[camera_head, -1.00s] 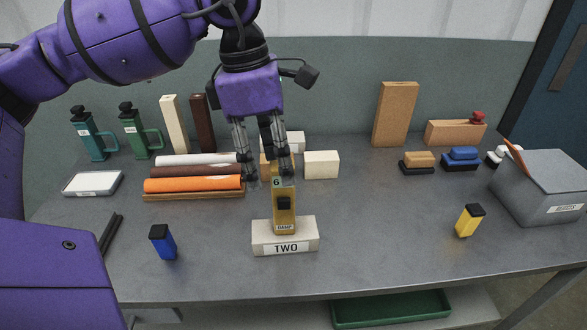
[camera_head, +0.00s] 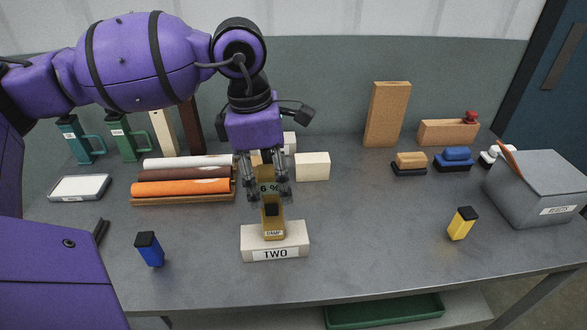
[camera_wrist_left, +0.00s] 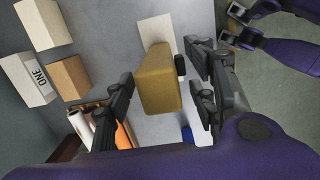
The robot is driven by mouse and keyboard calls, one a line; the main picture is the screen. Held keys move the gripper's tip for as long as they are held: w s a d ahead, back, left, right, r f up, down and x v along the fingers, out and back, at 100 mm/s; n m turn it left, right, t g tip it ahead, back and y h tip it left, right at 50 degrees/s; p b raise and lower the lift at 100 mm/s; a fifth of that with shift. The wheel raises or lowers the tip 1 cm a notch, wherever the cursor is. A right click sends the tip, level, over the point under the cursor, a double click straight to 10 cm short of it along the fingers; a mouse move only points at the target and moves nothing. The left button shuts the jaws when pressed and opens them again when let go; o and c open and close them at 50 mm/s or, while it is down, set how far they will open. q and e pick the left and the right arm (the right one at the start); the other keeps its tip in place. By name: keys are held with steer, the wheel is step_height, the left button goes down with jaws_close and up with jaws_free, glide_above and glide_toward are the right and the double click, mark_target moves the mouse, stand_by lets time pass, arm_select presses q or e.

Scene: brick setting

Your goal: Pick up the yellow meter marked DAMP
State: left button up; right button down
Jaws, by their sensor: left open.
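The yellow meter (camera_head: 272,212) stands upright on the white block labelled TWO (camera_head: 249,241), with a small label low on its front and a display near its top. My left gripper (camera_head: 266,190) is open at the meter's upper part, its fingers on either side. In the left wrist view the meter (camera_wrist_left: 160,85) lies between the two spread fingers (camera_wrist_left: 163,90), with gaps on both sides. Part of what seems my right gripper (camera_wrist_left: 232,25) shows at the top right of that view; its state is unclear.
Behind stand a white block (camera_head: 313,167) and a cardboard block, with rolls (camera_head: 180,188) to the left. A blue meter (camera_head: 150,249) stands front left, another yellow one (camera_head: 462,223) to the right. A grey bin (camera_head: 535,190) is at far right.

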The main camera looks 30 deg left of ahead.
arm_select(q)
steer(key=shift+c, duration=0.4)
jaws_close()
